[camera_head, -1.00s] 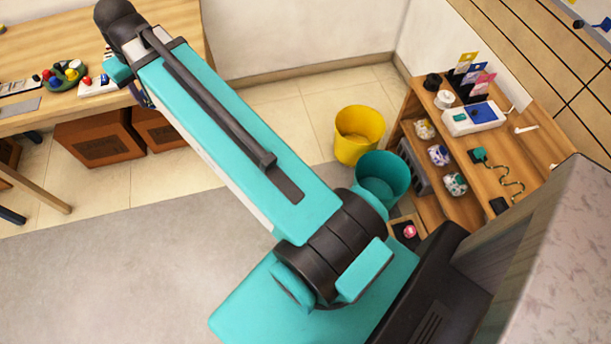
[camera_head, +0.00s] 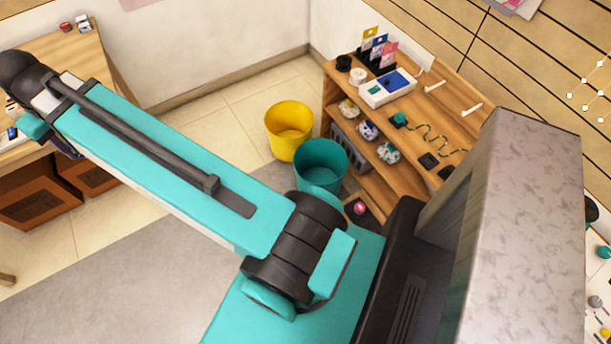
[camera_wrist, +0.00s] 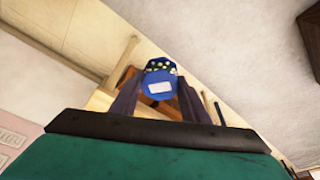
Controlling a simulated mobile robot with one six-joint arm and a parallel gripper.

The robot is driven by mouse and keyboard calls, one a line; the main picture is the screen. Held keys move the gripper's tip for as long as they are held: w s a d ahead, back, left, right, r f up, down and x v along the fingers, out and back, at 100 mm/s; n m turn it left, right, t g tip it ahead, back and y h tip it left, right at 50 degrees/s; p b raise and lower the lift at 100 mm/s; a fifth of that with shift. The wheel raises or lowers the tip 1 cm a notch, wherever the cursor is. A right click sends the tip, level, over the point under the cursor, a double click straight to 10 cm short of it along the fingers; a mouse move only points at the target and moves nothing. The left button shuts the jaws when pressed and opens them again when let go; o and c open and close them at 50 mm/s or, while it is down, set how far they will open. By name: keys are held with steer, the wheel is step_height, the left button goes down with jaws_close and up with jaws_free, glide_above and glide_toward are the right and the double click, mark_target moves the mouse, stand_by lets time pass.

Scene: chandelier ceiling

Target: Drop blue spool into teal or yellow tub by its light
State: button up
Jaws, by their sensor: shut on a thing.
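In the wrist view my gripper (camera_wrist: 160,100) is shut on the blue spool (camera_wrist: 161,80), which shows a pale label and yellowish dots. The yellow tub (camera_head: 289,128) stands on the tiled floor near the wall. The teal tub (camera_head: 320,168) stands nearer, to its right, beside the shelf. Both look empty as far as I can see inside. The light is not clearly identifiable; a white box with a blue panel (camera_head: 388,88) sits on the shelf top.
A wooden shelf unit (camera_head: 352,113) stands right of the tubs, with small cards, a green cable device and wrapped items. A wooden table (camera_head: 80,78) is at the upper left, with brown boxes (camera_head: 40,200) below. Open floor lies between table and tubs.

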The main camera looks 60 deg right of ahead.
steer(key=shift+a, duration=0.2)
steer(key=s+d+f+m+g+h+b, duration=0.1)
steer(key=s+d+f+m+b, duration=0.35)
steer(key=d+f, duration=0.8)
steer(key=s+d+f+m+g+h+b, duration=0.1)
steer(key=d+f+m+b, duration=0.5)
steer(key=d+f+b, duration=0.65)
steer(key=s+d+f+m+g+h+b, duration=0.1)
steer(key=s+d+f+m+b, duration=0.4)
steer(key=d, duration=1.1)
steer(key=s+d+f+m+g+b, duration=0.1)
steer(key=s+d+f+m+b, duration=0.5)
steer(key=s+d+f+b, duration=0.3)
steer(key=s+d+f+m+g+y+b, duration=0.1)
steer(key=s+d+f+m+b, duration=0.6)
steer(key=s+d+f, duration=0.9)
steer(key=s+f+b, duration=0.2)
steer(key=s+f, duration=0.2)
steer(key=f, duration=0.4)
steer(key=shift+s+d+f+g, duration=0.2)
steer(key=shift+s+f+g, duration=0.1)
steer(key=shift+g, duration=0.1)
steer(key=shift+m, duration=0.25)
steer(key=shift+f, duration=0.15)
